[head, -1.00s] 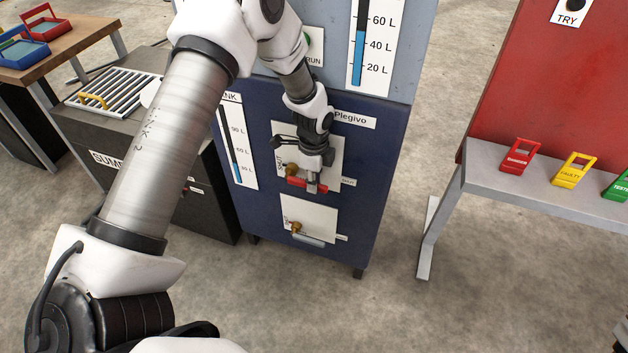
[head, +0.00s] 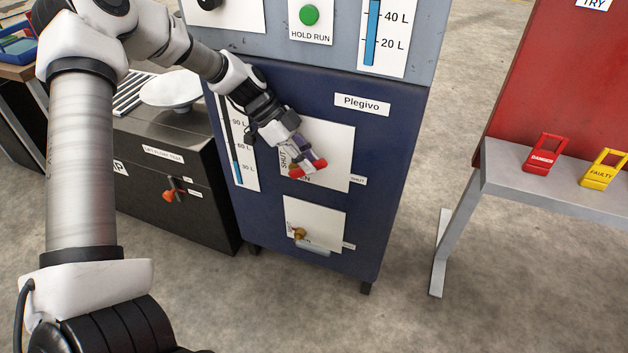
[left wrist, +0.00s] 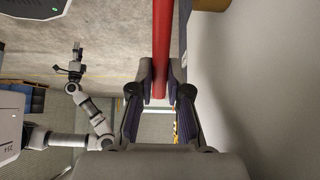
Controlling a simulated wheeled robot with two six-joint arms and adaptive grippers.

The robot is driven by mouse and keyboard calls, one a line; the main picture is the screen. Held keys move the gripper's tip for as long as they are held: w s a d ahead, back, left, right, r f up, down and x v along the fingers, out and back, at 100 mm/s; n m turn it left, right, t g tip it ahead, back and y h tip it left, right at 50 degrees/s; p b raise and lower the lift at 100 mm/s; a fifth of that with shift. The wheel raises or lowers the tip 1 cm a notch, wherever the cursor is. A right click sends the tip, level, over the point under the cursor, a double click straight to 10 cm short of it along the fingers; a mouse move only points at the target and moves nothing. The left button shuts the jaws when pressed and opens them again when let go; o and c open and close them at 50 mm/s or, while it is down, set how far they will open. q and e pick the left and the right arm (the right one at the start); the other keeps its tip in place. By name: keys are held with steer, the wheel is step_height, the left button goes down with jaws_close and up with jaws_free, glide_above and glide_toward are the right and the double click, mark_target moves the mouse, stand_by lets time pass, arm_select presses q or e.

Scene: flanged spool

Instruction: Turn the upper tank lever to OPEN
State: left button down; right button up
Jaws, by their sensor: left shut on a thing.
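The upper tank lever (head: 318,166) is a red bar on a white plate (head: 337,140) on the dark blue cabinet front. It points right, tilted slightly up at its right end. My left gripper (head: 303,160) is shut on it. In the left wrist view the red lever (left wrist: 162,40) runs between the two fingers of my left gripper (left wrist: 162,88). The vertical word SHUT shows on the plate left of the lever; the word below it is partly covered, with "EN" showing. The valve body is mostly hidden by the gripper. My right gripper (left wrist: 75,68) shows small in the left wrist view.
A lower brass valve (head: 299,233) with a grey handle sits on a second white plate just below. A dark sump box (head: 170,180) stands left of the cabinet. A grey bench (head: 500,180) with red and yellow tags stands right. Floor between is clear.

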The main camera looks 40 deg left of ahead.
arm_select(q)
steer(key=shift+s+a+r+t+h+b, duration=0.25)
steer(key=shift+a+h+b, duration=1.1)
steer(key=shift+b, duration=1.45)
steer(key=shift+s+a+r+t+h+b, duration=0.1)
steer(key=shift+s+a+t+h+b, duration=0.5)
steer(key=shift+h+b, duration=1.8)
steer(key=shift+w+a+r+t+h+b, duration=0.15)
steer(key=shift+a+h+b, duration=1.1)
steer(key=shift+b, duration=1.9)
steer(key=shift+s, duration=0.1)
steer(key=c, duration=1.1)
jaws_free()
steer(key=v, duration=1.2)
steer(key=shift+s, duration=0.15)
